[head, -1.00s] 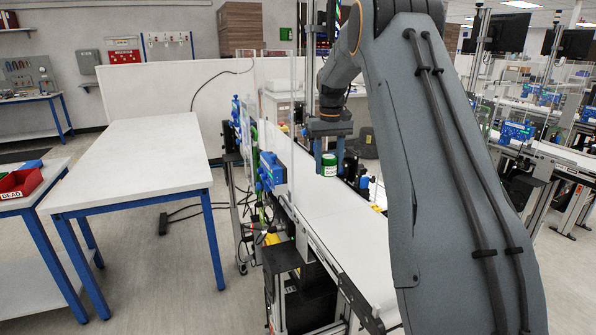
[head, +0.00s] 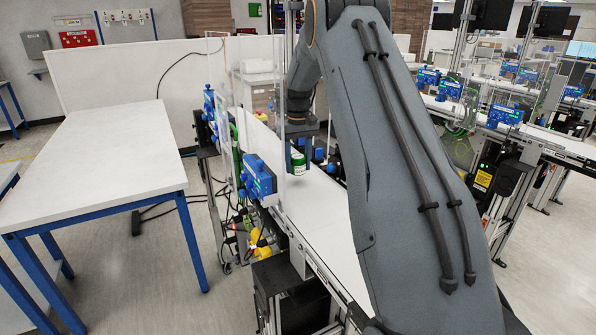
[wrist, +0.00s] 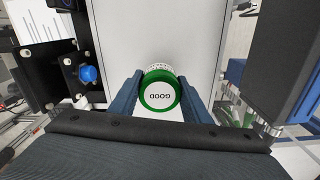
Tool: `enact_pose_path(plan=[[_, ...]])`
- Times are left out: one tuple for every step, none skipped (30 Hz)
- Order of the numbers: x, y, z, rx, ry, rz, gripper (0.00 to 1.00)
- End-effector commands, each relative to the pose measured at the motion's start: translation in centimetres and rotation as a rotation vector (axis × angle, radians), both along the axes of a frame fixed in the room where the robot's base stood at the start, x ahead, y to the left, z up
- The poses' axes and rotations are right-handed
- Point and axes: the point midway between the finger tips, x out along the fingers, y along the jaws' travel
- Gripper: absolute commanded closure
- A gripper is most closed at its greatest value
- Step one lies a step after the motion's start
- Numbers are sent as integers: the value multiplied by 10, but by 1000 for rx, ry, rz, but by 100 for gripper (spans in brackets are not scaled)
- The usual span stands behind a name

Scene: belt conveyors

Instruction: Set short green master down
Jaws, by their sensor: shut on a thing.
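The short green master (head: 298,162) is a small cylinder with a green body and a white label. The cylinder is over the white conveyor belt (head: 318,208). I cannot tell whether its underside touches the belt.
A clear panel (head: 276,130) and blue sensor boxes (head: 258,176) line the belt's left side. Dark fixtures stand on the belt's right. A bare white table (head: 100,165) is to the left. The near stretch of belt is clear.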

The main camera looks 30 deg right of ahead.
Motion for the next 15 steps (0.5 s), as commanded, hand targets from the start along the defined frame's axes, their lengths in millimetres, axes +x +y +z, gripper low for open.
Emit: enact_pose_path(plan=[[0, 0, -2, 0, 0, 0, 87], [0, 0, -4, 0, 1, 0, 87], [0, 0, -7, 0, 1, 0, 87], [-1, 0, -9, 0, 1, 0, 87], [-1, 0, -12, 0, 2, 0, 87], [-1, 0, -18, 0, 3, 0, 87], [-1, 0, -22, 1, 4, 0, 87], [-1, 0, -26, 0, 3, 0, 87], [-1, 0, -32, 0, 3, 0, 87], [-1, 0, -35, 0, 2, 0, 87], [-1, 0, -37, 0, 1, 0, 87], [0, 0, -39, 0, 0, 0, 87], [0, 0, -40, 0, -1, 0, 87], [0, 0, -40, 0, -2, 0, 87], [0, 0, -40, 0, -2, 0, 87]])
